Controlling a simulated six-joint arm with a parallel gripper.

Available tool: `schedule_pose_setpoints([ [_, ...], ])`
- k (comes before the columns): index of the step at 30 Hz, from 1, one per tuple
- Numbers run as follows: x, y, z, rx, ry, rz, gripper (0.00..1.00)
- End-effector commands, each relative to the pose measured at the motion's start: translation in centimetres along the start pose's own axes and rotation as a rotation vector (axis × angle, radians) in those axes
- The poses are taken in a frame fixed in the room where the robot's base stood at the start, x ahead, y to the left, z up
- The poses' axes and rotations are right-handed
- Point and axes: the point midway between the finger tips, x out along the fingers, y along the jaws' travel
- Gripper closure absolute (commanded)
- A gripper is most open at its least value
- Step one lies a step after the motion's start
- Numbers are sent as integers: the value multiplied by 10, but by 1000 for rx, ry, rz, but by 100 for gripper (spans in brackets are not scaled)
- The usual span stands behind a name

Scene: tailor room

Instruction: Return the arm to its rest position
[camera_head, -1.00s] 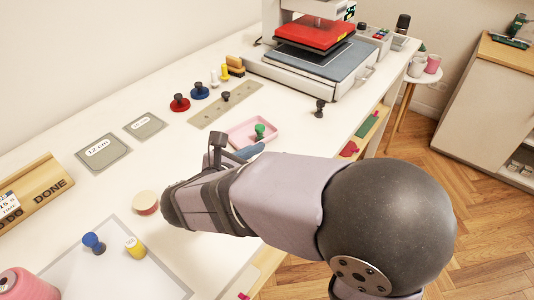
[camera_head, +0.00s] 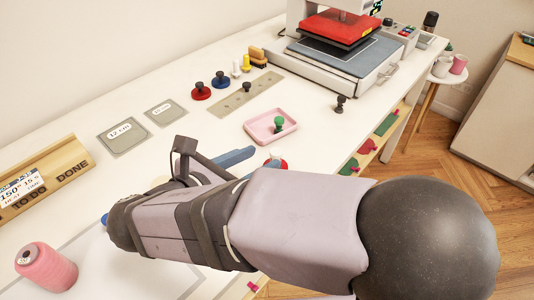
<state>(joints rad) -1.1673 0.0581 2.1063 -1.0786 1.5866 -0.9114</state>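My arm reaches in from the lower right across the front of the white table (camera_head: 120,85). The wrist folds back behind the forearm. A dark bracket shows above the forearm, and blue finger-like parts of my gripper (camera_head: 236,157) stick out beside it, over bare tabletop. The rest of the gripper is hidden, so its opening cannot be told. I see nothing held in the part that shows. The finger-like parts are left of and below the pink tray (camera_head: 253,137), apart from it in the picture.
A green-topped peg (camera_head: 279,123) stands in the tray. A red and blue round object (camera_head: 276,163) is partly hidden by my arm. A pink thread cone (camera_head: 47,268) and wooden holder (camera_head: 66,163) are left. A heat press (camera_head: 335,60) stands at the back. Tabletop around the grey cards is clear.

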Motion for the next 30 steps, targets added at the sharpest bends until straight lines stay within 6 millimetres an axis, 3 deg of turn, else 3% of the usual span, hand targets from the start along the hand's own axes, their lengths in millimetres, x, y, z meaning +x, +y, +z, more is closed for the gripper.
schedule_pose_setpoints([
  [6, -9, 0, 0, -1, -1, 0, 60],
  [20, -8, -2, 1, 5, 3, -8, 60],
  [23, -1, -13, 4, 41, 22, -60, 60],
  [26, 12, -38, 7, 121, 61, -170, 60],
  [30, 29, -94, 8, 314, 140, -422, 60],
])
